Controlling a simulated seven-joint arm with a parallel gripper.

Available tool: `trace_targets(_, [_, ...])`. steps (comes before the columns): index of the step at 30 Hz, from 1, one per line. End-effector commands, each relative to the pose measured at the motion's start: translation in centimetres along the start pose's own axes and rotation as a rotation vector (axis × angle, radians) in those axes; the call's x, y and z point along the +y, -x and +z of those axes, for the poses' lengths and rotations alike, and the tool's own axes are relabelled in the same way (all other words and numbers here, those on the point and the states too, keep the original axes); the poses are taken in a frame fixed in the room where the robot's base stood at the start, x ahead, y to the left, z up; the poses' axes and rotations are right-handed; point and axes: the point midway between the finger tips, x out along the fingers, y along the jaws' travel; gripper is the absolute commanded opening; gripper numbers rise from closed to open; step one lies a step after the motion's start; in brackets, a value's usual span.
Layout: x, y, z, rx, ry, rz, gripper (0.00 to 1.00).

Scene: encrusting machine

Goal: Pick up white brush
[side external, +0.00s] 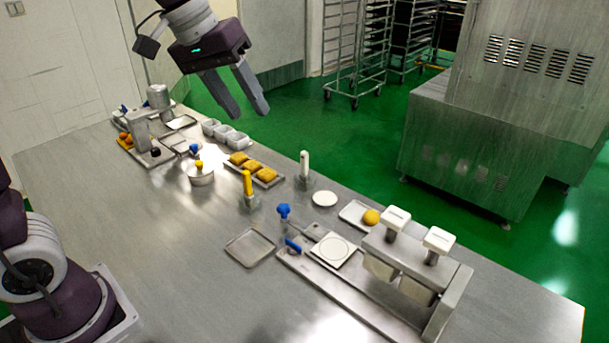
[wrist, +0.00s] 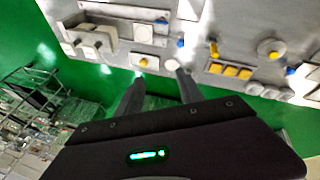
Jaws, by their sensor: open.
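The white brush (side external: 305,163) stands upright in the side view, white handle up, in a small clear holder near the far edge of the table. A yellow brush (side external: 247,183) stands to its left in a similar holder. My gripper (side external: 246,108) is open and empty, high above the table, up and to the left of the white brush. In the wrist view my gripper (wrist: 160,78) has its two fingers apart with nothing between them. I cannot make out the white brush there; a finger may hide it.
A white disc (side external: 324,199) lies right of the white brush. Pastries (side external: 253,166) on a tray lie to its left. A press (side external: 412,262) with white-topped levers and a blue-knobbed tool (side external: 284,211) stand nearer. The front-left tabletop is clear.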

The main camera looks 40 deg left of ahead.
Motion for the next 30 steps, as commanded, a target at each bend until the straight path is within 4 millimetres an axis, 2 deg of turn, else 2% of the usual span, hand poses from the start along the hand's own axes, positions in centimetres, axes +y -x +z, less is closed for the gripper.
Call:
trace_targets(1, [-0.7, -2.8, -3.8, -0.015, 0.051, -0.026, 0.44])
trace_targets(3, [-1.8, -6.7, -8.6, -0.014, 0.101, -0.069, 0.44])
trace_targets(5, [-2.9, -10.5, -12.1, -0.007, 0.12, -0.117, 0.44])
trace_targets(6, [-3.6, -13.0, -14.0, -0.003, 0.118, -0.152, 0.44])
trace_targets(9, [-4.7, -18.8, -17.0, 0.006, 0.085, -0.227, 0.44])
trace_targets(12, [-5.2, -23.0, -18.3, 0.008, 0.04, -0.276, 0.44])
trace_targets(15, [-5.4, -25.1, -18.6, 0.006, 0.011, -0.297, 0.44])
trace_targets(20, [-6.0, -27.2, -18.5, 0.003, 0.006, -0.302, 0.44])
trace_targets(27, [-8.0, -31.0, -17.5, 0.005, 0.006, -0.302, 0.44])
trace_targets(30, [-8.2, -31.8, -17.5, 0.006, 0.005, -0.301, 0.44])
